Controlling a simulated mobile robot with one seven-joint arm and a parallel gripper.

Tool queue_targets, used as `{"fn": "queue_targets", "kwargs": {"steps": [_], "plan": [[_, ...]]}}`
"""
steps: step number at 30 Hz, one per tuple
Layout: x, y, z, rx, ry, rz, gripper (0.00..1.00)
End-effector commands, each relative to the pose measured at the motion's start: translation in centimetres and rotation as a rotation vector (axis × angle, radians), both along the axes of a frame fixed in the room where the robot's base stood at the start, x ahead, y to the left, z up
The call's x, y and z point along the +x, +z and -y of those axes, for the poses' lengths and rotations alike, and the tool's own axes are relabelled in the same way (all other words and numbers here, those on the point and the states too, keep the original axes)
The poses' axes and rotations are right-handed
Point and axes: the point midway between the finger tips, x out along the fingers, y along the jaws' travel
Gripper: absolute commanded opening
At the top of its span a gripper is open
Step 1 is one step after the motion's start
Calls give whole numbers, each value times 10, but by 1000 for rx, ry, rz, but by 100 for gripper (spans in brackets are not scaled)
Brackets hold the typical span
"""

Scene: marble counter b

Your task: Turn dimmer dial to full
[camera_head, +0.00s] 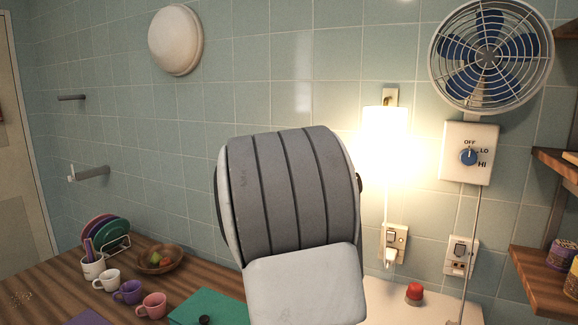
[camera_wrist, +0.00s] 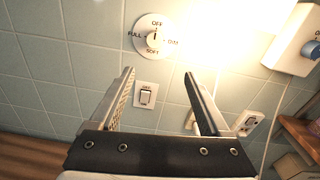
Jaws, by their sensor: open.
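The dimmer dial (camera_wrist: 153,38) is a round white plate on the tiled wall, with a pale knob at its centre. Its labels read OFF at the top, DIM at the right, SOFT at the bottom and FULL at the left. A small dark mark on the knob seems to point up toward OFF, though glare and size make this unsure. My gripper (camera_wrist: 159,73) is open and empty, with its fingertips apart and below the dial in the wrist view, not touching it. In the head view my arm hides the dial and gripper. A lit lamp (camera_head: 384,140) glows on the wall.
A wall switch (camera_wrist: 146,95) shows between my fingers. A fan (camera_head: 490,57) and its blue control knob (camera_head: 468,157) are at the right, above outlets (camera_head: 461,257). A red button (camera_head: 414,292), wooden shelves (camera_head: 540,285), cups (camera_head: 127,291) and a bowl (camera_head: 172,262) are also around.

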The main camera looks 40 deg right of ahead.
Motion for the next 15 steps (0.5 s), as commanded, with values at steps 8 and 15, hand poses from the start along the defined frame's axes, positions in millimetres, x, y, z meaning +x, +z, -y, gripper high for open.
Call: {"fn": "queue_targets", "kwargs": {"steps": [8, 15], "plan": [[17, 0, 12, -73, 29, -74, 80], [36, 0, 47, -71, 27, -72, 80]]}}
